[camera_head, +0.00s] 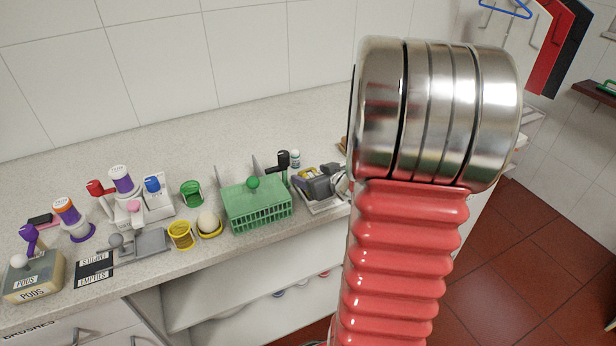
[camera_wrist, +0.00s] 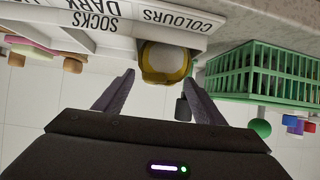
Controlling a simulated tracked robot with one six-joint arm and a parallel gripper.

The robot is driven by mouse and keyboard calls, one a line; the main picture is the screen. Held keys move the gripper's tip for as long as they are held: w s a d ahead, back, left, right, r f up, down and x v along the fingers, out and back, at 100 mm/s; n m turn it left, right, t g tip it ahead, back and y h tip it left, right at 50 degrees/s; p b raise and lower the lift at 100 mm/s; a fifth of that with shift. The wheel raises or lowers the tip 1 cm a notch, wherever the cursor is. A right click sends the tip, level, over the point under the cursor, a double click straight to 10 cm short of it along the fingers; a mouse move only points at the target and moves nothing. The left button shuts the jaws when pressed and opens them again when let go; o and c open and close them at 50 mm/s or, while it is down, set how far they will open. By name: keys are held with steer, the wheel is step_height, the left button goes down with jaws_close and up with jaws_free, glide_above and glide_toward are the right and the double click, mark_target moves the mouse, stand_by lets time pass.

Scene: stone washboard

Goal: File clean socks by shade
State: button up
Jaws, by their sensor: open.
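My gripper (camera_wrist: 157,95) is open and empty in the wrist view, its two dark fingers spread apart. Beyond the fingertips is a yellow ring-shaped holder (camera_wrist: 147,72) with a pale rounded thing (camera_wrist: 165,60) in it; I cannot tell if this is a sock. White label faces read COLOURS (camera_wrist: 181,19) and DARK SOCKS (camera_wrist: 93,22), upside down. No sock shows clearly in either view. In the head view my arm covers the right middle and my gripper does not show.
In the head view, a green basket (camera_head: 258,211), a yellow holder with a white ball (camera_head: 208,221), an EMPTIES card (camera_head: 94,270) and a PODS box (camera_head: 36,279) stand on the speckled counter (camera_head: 226,132). The wrist view shows a green basket (camera_wrist: 262,72) at right.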

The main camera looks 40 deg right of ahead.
steer(key=shift+s, duration=0.1)
steer(key=v, duration=1.3)
steer(key=shift+s, duration=0.25)
steer(key=shift+r, duration=0.15)
stand_by(0.4)
